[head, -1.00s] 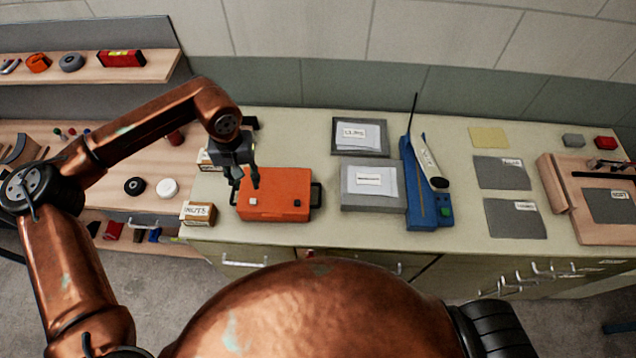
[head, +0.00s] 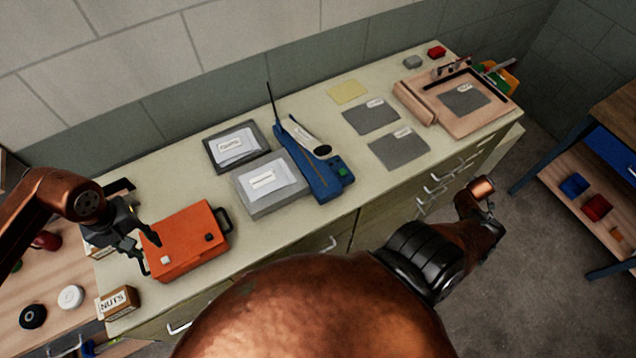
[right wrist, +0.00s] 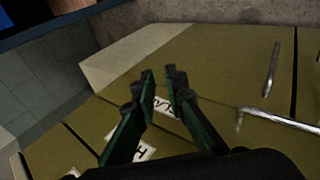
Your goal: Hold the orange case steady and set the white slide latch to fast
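The orange case (head: 187,240) sits on the bench's left part, with a dark handle on its right end. A small white piece (head: 165,260), perhaps the slide latch, and a dark knob (head: 208,237) show on its top. The latch's setting is too small to read. My left gripper (head: 147,251) is at the case's left end, fingers apart, one over the top and one by the left edge; contact is unclear. My right gripper (right wrist: 160,75) is open and empty in the right wrist view, in front of olive drawer fronts, away from the case.
A nuts box (head: 117,302) stands just left of the case. Grey trays (head: 270,207), a blue device (head: 325,188), grey mats (head: 399,150) and a wooden fixture (head: 425,112) lie along the bench. Drawer handles (right wrist: 273,70) protrude near my right gripper.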

